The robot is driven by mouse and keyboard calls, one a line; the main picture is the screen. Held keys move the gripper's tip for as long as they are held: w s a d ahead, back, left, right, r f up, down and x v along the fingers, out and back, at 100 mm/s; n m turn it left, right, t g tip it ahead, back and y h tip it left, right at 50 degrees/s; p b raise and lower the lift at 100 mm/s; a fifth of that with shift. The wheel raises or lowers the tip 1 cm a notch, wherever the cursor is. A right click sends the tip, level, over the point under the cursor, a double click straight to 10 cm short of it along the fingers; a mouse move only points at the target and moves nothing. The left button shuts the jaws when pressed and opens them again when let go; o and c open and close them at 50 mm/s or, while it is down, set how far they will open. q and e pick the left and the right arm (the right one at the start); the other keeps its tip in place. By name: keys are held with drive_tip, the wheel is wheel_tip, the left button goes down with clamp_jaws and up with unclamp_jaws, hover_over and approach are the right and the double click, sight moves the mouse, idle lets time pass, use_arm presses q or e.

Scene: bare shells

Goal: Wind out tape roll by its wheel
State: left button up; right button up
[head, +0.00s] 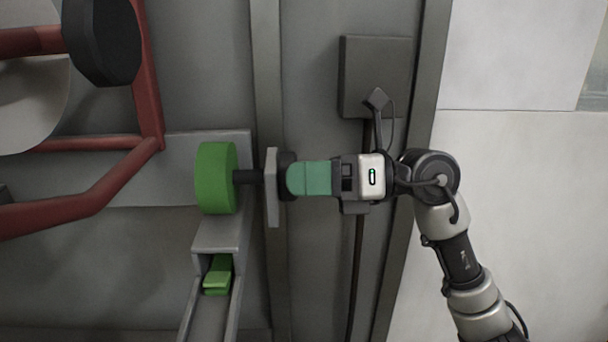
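A green tape roll (216,178) stands on edge on a grey mount, left of centre. A black shaft (247,177) runs right from it to an upright grey plate (272,187). A dark wheel (287,160) sits on the plate's right side. A green tape end (218,275) shows in the grey channel below the roll. My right gripper (292,178) points left, its green fingertips at the wheel and covering part of it. One finger hides the other, so I cannot tell whether they are closed on the wheel. My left gripper is not in view.
Red tubes (150,80) with a black disc (103,40) fill the upper left. A grey box (375,75) with a cable (357,270) is on the panel just above my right gripper. A pale wall (525,210) lies at the right.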

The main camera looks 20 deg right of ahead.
drive_tip(key=c, duration=0.8)
drive_tip(key=shift+o, duration=0.2)
drive_tip(key=shift+f+n+b, duration=0.2)
drive_tip(key=shift+n+b, duration=0.2)
drive_tip(key=shift+b, duration=0.45)
drive_tip(key=shift+w+r+n+b, duration=0.1)
drive_tip(key=shift+n+b, duration=2.8)
drive_tip(key=shift+n, duration=0.95)
drive_tip(key=shift+w+r+n+b, duration=0.1)
drive_tip(key=shift+n+b, duration=2.75)
drive_tip(key=shift+n, duration=0.95)
drive_tip(key=shift+w+r+n+b, duration=0.1)
drive_tip(key=shift+n+b, duration=2.8)
drive_tip(key=shift+n, duration=0.95)
drive_tip(key=o, duration=0.9)
drive_tip(key=shift+d, duration=0.1)
drive_tip(key=shift+s, duration=0.1)
